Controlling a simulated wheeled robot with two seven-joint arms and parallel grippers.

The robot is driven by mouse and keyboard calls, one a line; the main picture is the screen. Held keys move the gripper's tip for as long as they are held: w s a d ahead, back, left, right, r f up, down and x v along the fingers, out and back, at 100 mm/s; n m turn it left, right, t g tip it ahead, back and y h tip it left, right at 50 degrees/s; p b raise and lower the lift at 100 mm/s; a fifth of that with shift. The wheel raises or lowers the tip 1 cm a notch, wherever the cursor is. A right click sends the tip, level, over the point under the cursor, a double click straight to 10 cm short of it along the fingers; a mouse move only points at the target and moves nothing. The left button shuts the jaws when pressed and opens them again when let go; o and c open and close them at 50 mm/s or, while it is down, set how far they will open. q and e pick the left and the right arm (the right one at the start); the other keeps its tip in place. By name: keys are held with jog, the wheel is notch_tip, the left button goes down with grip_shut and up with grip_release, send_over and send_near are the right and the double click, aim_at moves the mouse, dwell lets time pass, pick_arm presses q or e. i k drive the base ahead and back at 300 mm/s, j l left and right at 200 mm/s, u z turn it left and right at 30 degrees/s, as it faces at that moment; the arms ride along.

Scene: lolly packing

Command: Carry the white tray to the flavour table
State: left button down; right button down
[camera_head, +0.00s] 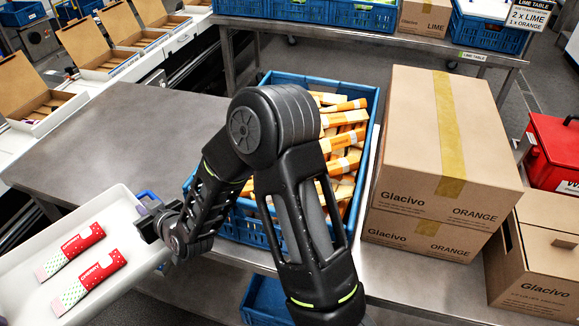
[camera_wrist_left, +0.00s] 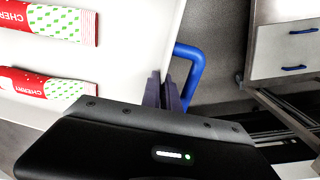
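The white tray (camera_head: 112,228) is at the lower left of the head view, cut off by the frame edge. Two red, white and green cherry lolly packs (camera_head: 84,241) (camera_head: 89,281) lie in it. My right gripper (camera_head: 152,215) is at the tray's right end, by its blue handle (camera_head: 147,195), and appears shut on it. In the left wrist view the tray (camera_wrist_left: 130,60) shows the packs and another blue handle (camera_wrist_left: 198,68). My left gripper's fingers (camera_wrist_left: 165,92) are close together at that handle, seemingly shut on it. The left gripper is outside the head view.
A grey table (camera_head: 130,140) beyond the tray has clear top space. A blue crate of orange packs (camera_head: 368,150) and Glacivo Orange cartons (camera_head: 415,150) stand to the right. A table labelled Lime Table (camera_head: 472,57) is at the back. Open cartons (camera_head: 95,45) line the upper left.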

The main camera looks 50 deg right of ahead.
aim_at(103, 165)
jog(key=i+j+z, duration=0.8)
jog(key=i+j, duration=0.2)
jog(key=j, duration=0.15)
jog(key=i+j+z, duration=0.2)
jog(key=j+z, duration=0.15)
jog(key=i+j+z, duration=0.15)
jog(key=j+z, duration=0.2)
jog(key=j, duration=0.25)
jog(key=i+j+z, duration=0.1)
jog(key=j+z, duration=0.25)
jog(key=j, duration=0.15)
jog(key=j+z, duration=0.35)
jog(key=j, duration=0.2)
